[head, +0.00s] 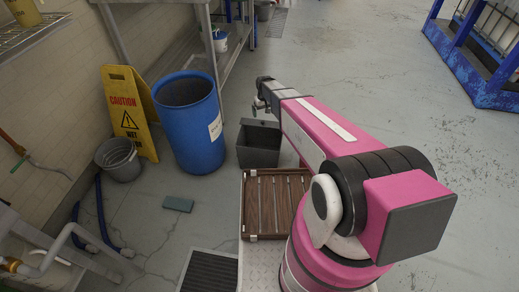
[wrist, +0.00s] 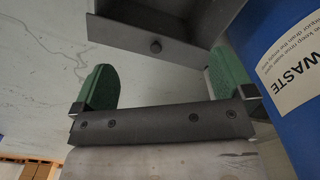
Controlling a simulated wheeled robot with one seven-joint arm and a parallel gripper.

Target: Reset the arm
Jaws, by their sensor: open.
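My pink arm reaches away from my body toward the grey open bin, with its far end above and beside that bin. My gripper (head: 262,102) is small at the arm's end in the head view, partly hidden by the wrist. In the wrist view my gripper (wrist: 163,84) shows two green fingers set wide apart, with nothing held between them. The grey bin (head: 258,157) stands on the floor just below the gripper. Its wall (wrist: 150,40) with a round knob shows beyond the fingers in the wrist view.
A blue barrel (head: 190,135) stands left of the grey bin; its WASTE label (wrist: 290,65) is close in the wrist view. A yellow caution sign (head: 125,105), grey bucket (head: 120,165) and teal block (head: 178,204) are farther left. A slatted wooden tray (head: 275,200) lies nearer me. The right floor is open.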

